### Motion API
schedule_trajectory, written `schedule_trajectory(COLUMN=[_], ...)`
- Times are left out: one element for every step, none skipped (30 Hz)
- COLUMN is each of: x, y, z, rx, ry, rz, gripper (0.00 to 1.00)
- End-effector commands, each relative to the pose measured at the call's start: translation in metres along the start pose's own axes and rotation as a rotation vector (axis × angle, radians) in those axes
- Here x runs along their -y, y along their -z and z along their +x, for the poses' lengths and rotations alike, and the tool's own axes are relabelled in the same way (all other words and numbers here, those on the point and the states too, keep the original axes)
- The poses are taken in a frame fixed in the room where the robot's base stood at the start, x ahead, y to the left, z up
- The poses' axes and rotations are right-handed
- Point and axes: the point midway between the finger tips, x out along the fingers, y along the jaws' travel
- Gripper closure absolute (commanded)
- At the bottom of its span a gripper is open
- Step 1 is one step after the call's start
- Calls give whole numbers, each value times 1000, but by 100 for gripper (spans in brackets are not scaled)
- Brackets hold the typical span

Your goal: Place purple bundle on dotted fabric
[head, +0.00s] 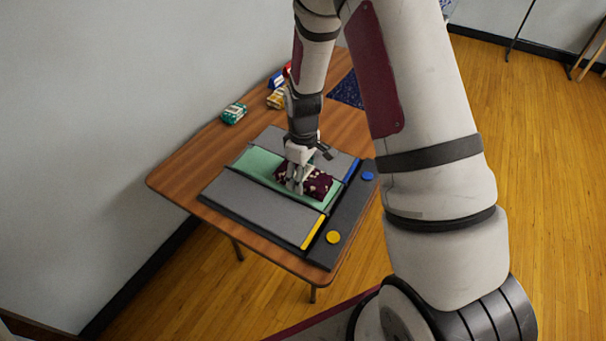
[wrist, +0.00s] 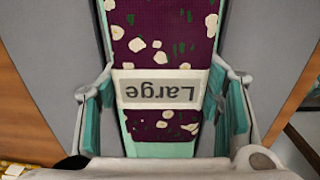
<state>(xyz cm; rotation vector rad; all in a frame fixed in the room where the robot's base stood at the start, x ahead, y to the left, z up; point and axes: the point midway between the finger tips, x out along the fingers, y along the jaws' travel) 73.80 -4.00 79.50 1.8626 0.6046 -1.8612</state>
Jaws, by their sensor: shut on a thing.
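The purple bundle (head: 318,184) is dark purple with pale flowers and green marks. It lies over the green middle strip of a grey board on the wooden table. In the wrist view the purple bundle (wrist: 160,48) has a pale band reading "Large", upside down. My gripper (head: 295,184) points down at the bundle. In the wrist view the fingers of my gripper (wrist: 168,92) are on both sides of the band, shut on the bundle. I cannot tell whether the bundle touches the strip. The dotted fabric (head: 347,90), dark blue, lies at the table's back right, partly hidden by my arm.
The grey board (head: 245,204) has a green strip (head: 256,166), a blue button (head: 368,176) and a yellow button (head: 333,237). A green-and-white pack (head: 233,113), a yellow pack (head: 276,100) and a blue pack (head: 276,79) stand near the wall. Bare table lies left of the board.

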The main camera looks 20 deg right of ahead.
Motion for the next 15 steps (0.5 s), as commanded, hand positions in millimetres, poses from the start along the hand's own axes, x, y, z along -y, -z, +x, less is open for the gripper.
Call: schedule_trajectory(x=[0, 0, 0, 0, 0, 0, 1, 1, 1, 1, 1, 1, 1, 1, 2], y=[0, 0, 0, 0, 0, 0, 0, -1, -1, -1, -1, -1, -1, -1, -1], z=[2, 4, 5, 6, 7, 8, 9, 10, 11, 12, 13, 14, 14, 14, 14], rx=[1, 1, 1, 2, 2, 2, 2, 3, 3, 3, 3, 3, 3, 3, 4], ry=[1, 1, 1, 2, 2, 2, 2, 2, 3, 3, 3, 3, 3, 3, 4], rz=[0, 0, 0, 0, 0, 0, 0, 0, 0, -1, -1, -1, -1, -1, -1], gripper=[72, 72, 72, 73, 77, 83, 83, 89, 89, 90, 97, 99, 99, 99, 38])
